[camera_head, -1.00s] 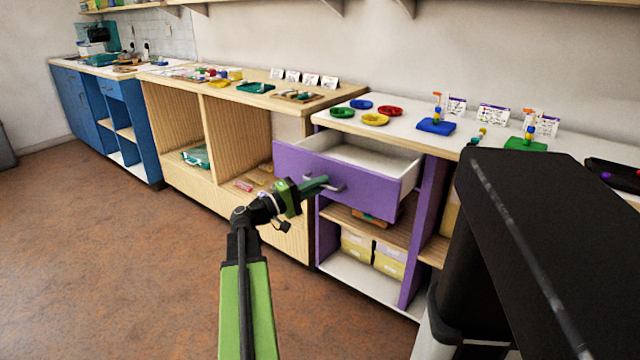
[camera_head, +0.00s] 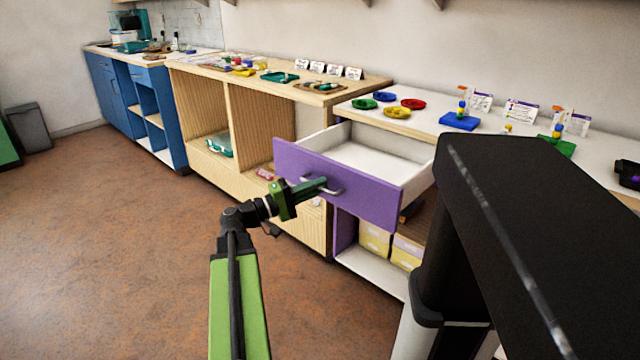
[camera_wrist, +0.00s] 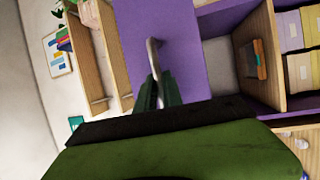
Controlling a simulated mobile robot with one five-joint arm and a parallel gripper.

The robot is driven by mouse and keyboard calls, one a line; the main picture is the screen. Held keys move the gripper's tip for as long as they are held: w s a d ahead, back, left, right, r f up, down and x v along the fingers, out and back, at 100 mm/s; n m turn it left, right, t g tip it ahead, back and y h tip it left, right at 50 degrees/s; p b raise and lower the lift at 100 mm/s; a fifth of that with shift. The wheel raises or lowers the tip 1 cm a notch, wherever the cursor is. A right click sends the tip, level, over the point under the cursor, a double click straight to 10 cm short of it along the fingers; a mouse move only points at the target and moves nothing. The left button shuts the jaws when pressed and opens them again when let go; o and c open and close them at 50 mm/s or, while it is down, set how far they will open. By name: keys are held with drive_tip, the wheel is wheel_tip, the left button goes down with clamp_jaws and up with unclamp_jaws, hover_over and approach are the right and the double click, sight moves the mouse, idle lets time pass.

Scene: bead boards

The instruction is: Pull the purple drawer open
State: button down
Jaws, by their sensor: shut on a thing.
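The purple drawer (camera_head: 360,191) stands well out of its cabinet in the head view, with its white inside (camera_head: 372,150) showing and empty where I can see it. Its front also shows in the wrist view (camera_wrist: 190,50). A metal bar handle (camera_head: 331,190) sits on the drawer front; it shows in the wrist view too (camera_wrist: 152,62). My gripper (camera_head: 318,186) is shut on the handle. In the wrist view the dark green fingers (camera_wrist: 166,92) close around the handle's lower end.
The white counter (camera_head: 420,127) above holds coloured plates and bead boards. Yellow boxes (camera_head: 375,238) stand on the shelf below the drawer. A light wood cabinet (camera_head: 203,110) is to the left. The brown floor (camera_head: 130,250) in front is clear.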

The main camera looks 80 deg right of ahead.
drive_tip(key=c, duration=1.8)
unclamp_jaws()
drive_tip(key=shift+d, duration=0.4)
drive_tip(key=shift+o, duration=0.2)
drive_tip(key=shift+s, duration=0.1)
drive_tip(key=shift+a+f, duration=0.15)
drive_tip(key=b+v, duration=0.3)
drive_tip(key=v, duration=1.4)
